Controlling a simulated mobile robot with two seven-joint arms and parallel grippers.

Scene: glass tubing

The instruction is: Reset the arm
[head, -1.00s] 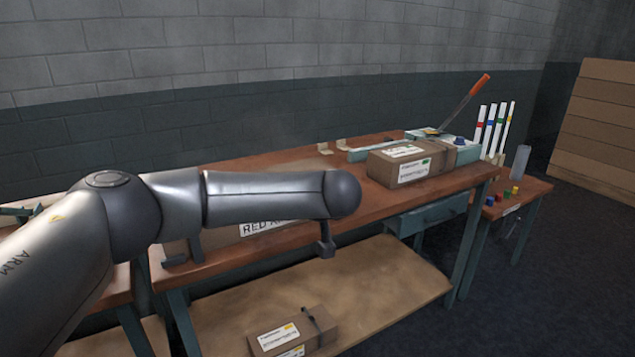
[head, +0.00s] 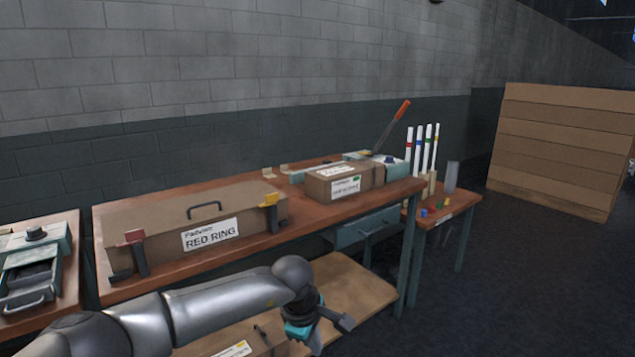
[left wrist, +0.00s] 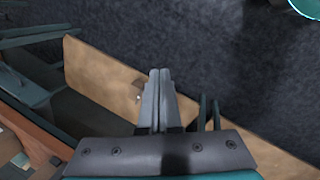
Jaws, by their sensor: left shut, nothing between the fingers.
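My left arm comes in from the bottom left of the head view, in front of the workbench. My left gripper (head: 330,326) hangs at its end, beside the front of the bench's lower shelf and below the tabletop. In the left wrist view my left gripper (left wrist: 157,75) has its two grey fingers together, pointing away over the dark floor and the shelf, with nothing held. My right gripper is in neither view.
The workbench (head: 350,220) carries a long case labelled RED RING (head: 150,212), a smaller cardboard box (head: 338,183) and an orange-handled lever (head: 392,125). A side table (head: 440,212) holds several marked tubes. Wooden boards (head: 560,150) stand at right. Dark floor (head: 500,290) is clear at lower right.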

